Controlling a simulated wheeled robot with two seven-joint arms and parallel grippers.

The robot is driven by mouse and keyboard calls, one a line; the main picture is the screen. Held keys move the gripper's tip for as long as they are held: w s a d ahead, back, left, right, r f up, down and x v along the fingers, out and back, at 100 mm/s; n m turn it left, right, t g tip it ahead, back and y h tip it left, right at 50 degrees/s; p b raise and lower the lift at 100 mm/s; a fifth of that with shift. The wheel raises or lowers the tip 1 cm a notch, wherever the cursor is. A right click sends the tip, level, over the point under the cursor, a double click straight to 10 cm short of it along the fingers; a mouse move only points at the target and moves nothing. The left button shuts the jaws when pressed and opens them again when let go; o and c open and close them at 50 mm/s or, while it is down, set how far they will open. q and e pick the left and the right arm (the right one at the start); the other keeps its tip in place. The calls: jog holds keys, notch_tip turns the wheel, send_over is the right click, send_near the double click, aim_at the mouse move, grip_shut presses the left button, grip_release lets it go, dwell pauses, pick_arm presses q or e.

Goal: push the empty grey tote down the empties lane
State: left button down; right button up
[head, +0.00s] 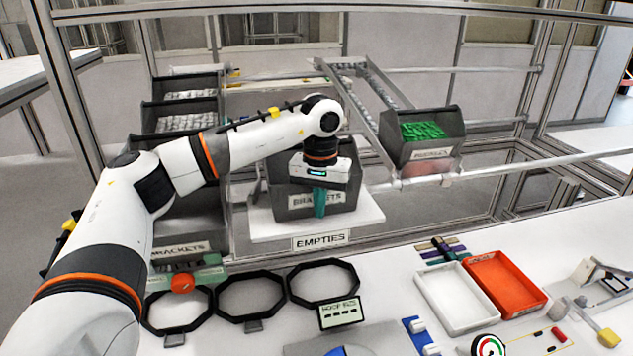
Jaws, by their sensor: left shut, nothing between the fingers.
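The grey tote (288,198) with a "BRACKETS" label stands on the white board of the empties lane (265,232), behind the "EMPTIES" sign. My left arm reaches over from the left and hides the tote's top and much of its inside. My left gripper (320,210) points down in front of the tote's front face, with its teal fingers shut and empty. The fingers overlap the tote's label; I cannot tell whether they touch it. My right gripper is not in view.
Grey totes with parts (187,122) stand in a rack at the left. A tote of green parts (422,131) sits on the right lane. Black octagonal rings (251,296), a white tray (455,300) and a red tray (507,284) lie on the bench. Metal rails frame the lanes.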

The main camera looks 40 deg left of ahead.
pick_arm(q)
jog(key=shift+w+a+p, duration=0.8)
jog(key=shift+w+a, duration=0.7)
jog(key=shift+a, duration=0.25)
jog(key=shift+w+a+p, duration=1.45)
jog(key=shift+w+a, duration=0.65)
jog(key=shift+a, duration=0.3)
notch_tip(320, 180, up, 8)
jog(key=s+d+p, duration=0.2)
jog(key=p, duration=0.4)
jog(key=shift+d, duration=0.15)
jog(key=shift+f, duration=0.1)
